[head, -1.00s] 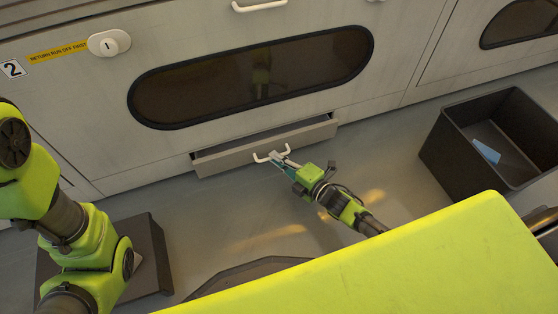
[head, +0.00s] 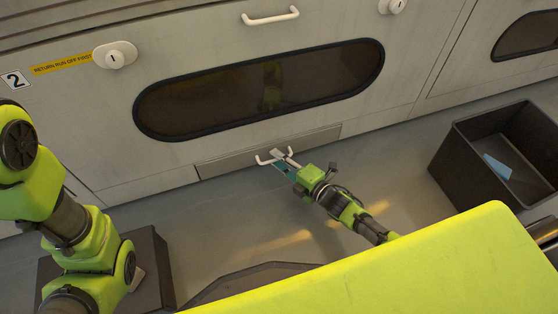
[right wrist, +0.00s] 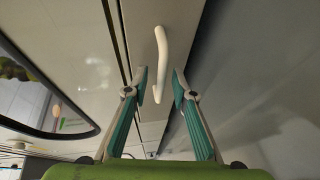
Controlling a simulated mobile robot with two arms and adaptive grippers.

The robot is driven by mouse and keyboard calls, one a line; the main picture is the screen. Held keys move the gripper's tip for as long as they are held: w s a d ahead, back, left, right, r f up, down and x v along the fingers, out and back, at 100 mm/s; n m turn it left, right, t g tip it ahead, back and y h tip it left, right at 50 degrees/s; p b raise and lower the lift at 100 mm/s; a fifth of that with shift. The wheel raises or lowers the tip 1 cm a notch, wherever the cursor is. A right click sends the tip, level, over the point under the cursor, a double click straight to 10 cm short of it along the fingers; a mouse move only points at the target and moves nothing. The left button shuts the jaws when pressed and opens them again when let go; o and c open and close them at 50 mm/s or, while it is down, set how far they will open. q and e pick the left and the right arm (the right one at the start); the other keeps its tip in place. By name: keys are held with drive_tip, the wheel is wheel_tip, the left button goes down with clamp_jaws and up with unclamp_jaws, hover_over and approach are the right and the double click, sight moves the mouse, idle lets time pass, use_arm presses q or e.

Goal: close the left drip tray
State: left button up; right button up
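The drip tray (head: 231,162) is a low grey drawer front with a white handle (head: 265,161), at the foot of the cabinet in the head view. Its front looks flush with the cabinet face, and no open interior shows. My right gripper (head: 278,162) is at the handle. In the right wrist view, the white handle (right wrist: 161,60) stands between the two teal fingers of my right gripper (right wrist: 159,88), with gaps on both sides, so the fingers look open.
A dark open bin (head: 505,150) with a blue piece inside stands on the floor at the right. A dark box (head: 150,262) sits at the lower left, partly behind my left arm. Floor in front of the tray is clear.

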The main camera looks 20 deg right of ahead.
drive_tip(key=shift+s, duration=0.1)
drive_tip(key=v, duration=1.2)
